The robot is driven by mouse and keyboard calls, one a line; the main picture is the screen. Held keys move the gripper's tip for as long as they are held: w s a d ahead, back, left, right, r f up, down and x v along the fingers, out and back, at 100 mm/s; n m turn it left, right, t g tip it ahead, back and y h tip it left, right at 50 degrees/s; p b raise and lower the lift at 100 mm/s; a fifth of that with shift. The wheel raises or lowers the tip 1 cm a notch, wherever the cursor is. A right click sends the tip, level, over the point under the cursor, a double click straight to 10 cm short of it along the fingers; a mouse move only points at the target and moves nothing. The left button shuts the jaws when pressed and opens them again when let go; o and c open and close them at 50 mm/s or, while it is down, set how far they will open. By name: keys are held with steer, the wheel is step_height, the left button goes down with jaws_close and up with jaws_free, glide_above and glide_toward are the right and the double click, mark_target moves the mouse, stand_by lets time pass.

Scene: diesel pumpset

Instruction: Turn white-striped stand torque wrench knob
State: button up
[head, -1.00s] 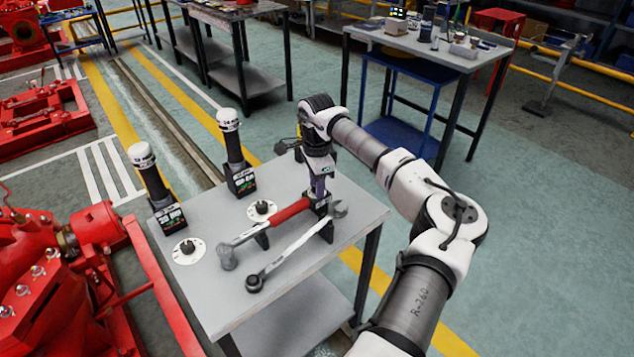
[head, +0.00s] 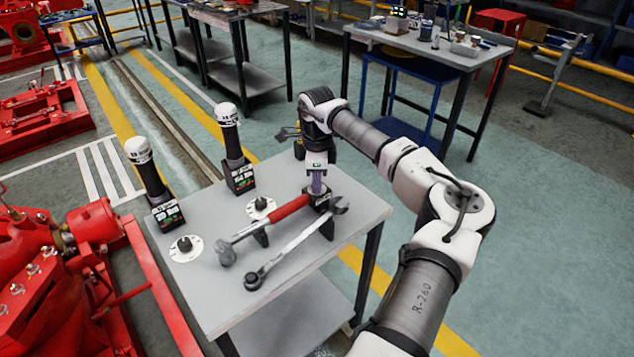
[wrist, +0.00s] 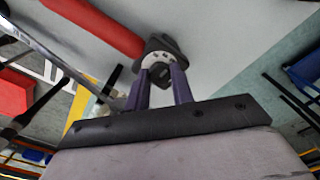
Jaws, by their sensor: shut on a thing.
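My gripper (head: 318,188) points down at the far right part of the grey bench. In the wrist view my gripper (wrist: 161,70) has its two purple fingers shut on a small dark knob (wrist: 160,77). The knob sits against a dark, rounded stand part (wrist: 167,46) with a white marked ring. In the head view the black stand (head: 322,203) under the fingers is partly hidden by the gripper and tools, and the knob cannot be made out. Two upright black torque wrenches with white ends, a left one (head: 147,172) and a middle one (head: 232,140), stand in black display blocks.
Two round white dials (head: 187,250) (head: 259,212) lie on the grey bench (head: 205,295). Red machinery (head: 45,270) stands at the left. Floor right of the bench is clear.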

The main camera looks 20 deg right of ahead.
steer(key=shift+m+b, duration=0.4)
steer(key=shift+m, duration=0.8)
steer(key=o, duration=1)
step_height(320, 180, up, 14)
steer(key=shift+f+b, duration=0.1)
steer(key=shift+b, duration=1.1)
